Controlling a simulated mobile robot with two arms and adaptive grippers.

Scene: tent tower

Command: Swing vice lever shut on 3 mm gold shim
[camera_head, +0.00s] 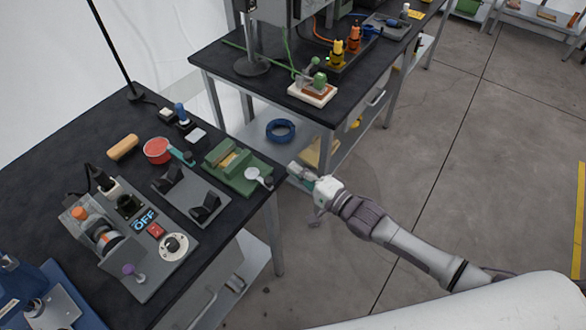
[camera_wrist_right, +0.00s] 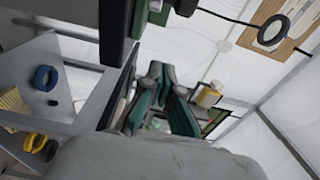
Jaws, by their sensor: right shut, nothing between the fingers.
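A green vice (camera_head: 245,185) stands near the right edge of the left black bench. A gold piece (camera_head: 229,160), which looks like the shim, lies at its jaws; whether it is clamped I cannot tell. The vice lever ends in a pale round knob (camera_head: 252,174) at the vice's right front. My right gripper (camera_head: 298,173) is just right of the knob, past the bench edge, apart from it. Its fingers, also in the right wrist view (camera_wrist_right: 157,78), are shut and empty. My left gripper is not in view.
A grey plate with black blocks (camera_head: 190,194) and a red round container (camera_head: 157,150) sit left of the vice. A second bench (camera_head: 275,90) stands behind, with a blue ring (camera_head: 281,130) on its lower shelf. Open floor (camera_head: 440,130) lies to the right.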

